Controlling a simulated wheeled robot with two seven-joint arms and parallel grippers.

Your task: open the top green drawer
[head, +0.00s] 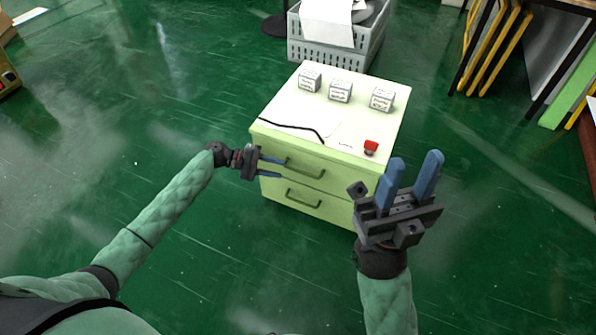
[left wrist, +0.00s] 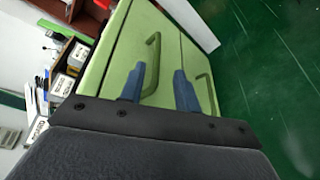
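The green drawer cabinet (head: 336,116) stands in the middle of the head view. Its top drawer (head: 335,177) looks shut and has a curved handle (head: 304,168). The handle also shows in the left wrist view (left wrist: 152,62), close ahead of the fingers. My left gripper (head: 273,168) is open at the left end of the top drawer's front, its blue fingers pointing toward the handle. I see nothing between its fingers. My right gripper (head: 410,185) is open and empty, raised in front of the cabinet's right side.
The lower drawer has its own handle (head: 303,198). Several small white boxes (head: 340,91), a red button (head: 371,147) and a black cable (head: 295,127) are on the cabinet top. A grey crate (head: 335,45) stands behind. The floor at left is clear.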

